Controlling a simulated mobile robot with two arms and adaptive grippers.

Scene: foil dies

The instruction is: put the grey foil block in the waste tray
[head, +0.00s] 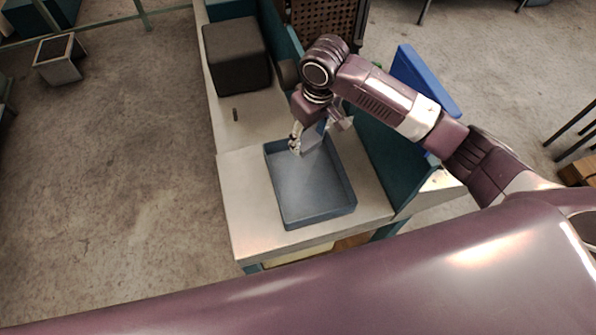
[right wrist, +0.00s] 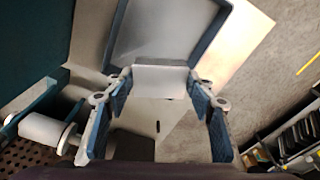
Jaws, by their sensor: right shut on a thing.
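The waste tray (head: 318,217) is a shallow blue-grey open tray on the pale bench top. Its floor looks bare where I can see it. My right gripper (head: 309,141) is over the far end of the tray. It is shut on the grey foil block (right wrist: 160,82), a pale grey block held between the fingertips. In the head view the block is small and partly hidden by the fingers. In the right wrist view the tray (right wrist: 122,35) lies beyond the block. I cannot tell whether the block touches the tray. My left gripper is not in view.
A dark box (head: 236,57) stands on the bench behind the tray. A small dark slot (head: 235,114) marks the bench top. A teal panel (head: 372,165) rises along the tray's right side. A blue panel (head: 424,80) stands behind my right arm. Bare bench (head: 245,190) lies left of the tray.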

